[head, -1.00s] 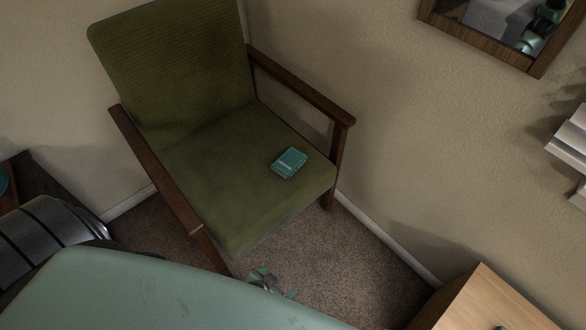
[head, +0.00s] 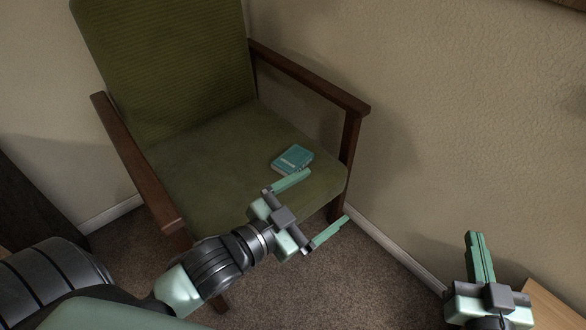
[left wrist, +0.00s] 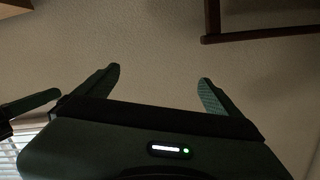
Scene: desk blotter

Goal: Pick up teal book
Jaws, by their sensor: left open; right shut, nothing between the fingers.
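The teal book (head: 292,159) lies flat on the green seat (head: 215,160) of the armchair, near its front right corner. My left gripper (head: 330,204) is open and empty, in front of the chair's front edge. My right gripper (head: 476,238) is shut and empty at the lower right, away from the chair.
The chair's wooden armrests (head: 315,78) flank the seat, the left one (head: 135,165) close to my left arm. The wall (head: 470,120) stands behind and to the right. A wooden surface (head: 555,308) is at the lower right. Carpet (head: 350,285) is clear between the arms.

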